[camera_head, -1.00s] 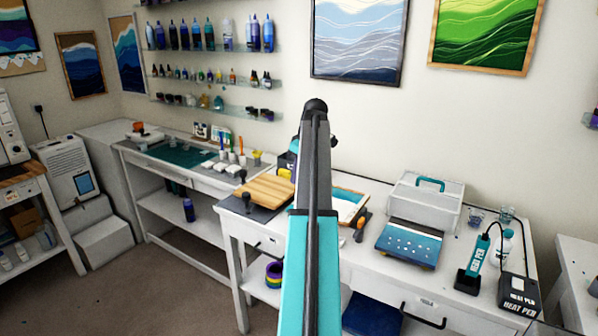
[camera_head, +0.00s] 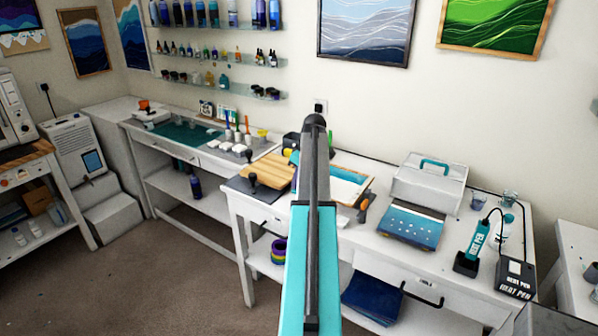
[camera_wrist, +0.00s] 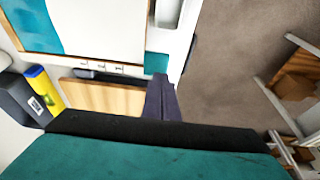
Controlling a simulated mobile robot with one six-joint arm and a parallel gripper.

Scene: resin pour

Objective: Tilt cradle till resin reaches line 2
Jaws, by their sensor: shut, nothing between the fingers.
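My gripper (camera_wrist: 158,82) is shut and empty, overlapping the board's right end there.
A blue perforated block (camera_head: 411,225), a white case (camera_head: 428,183) and a heat pen (camera_head: 477,242) with its unit stand on the right. An orange-handled tool (camera_head: 363,210) lies beside the panel. A yellow-and-blue item (camera_wrist: 45,90) stands left of the board. Floor (camera_head: 170,270) is clear in front.

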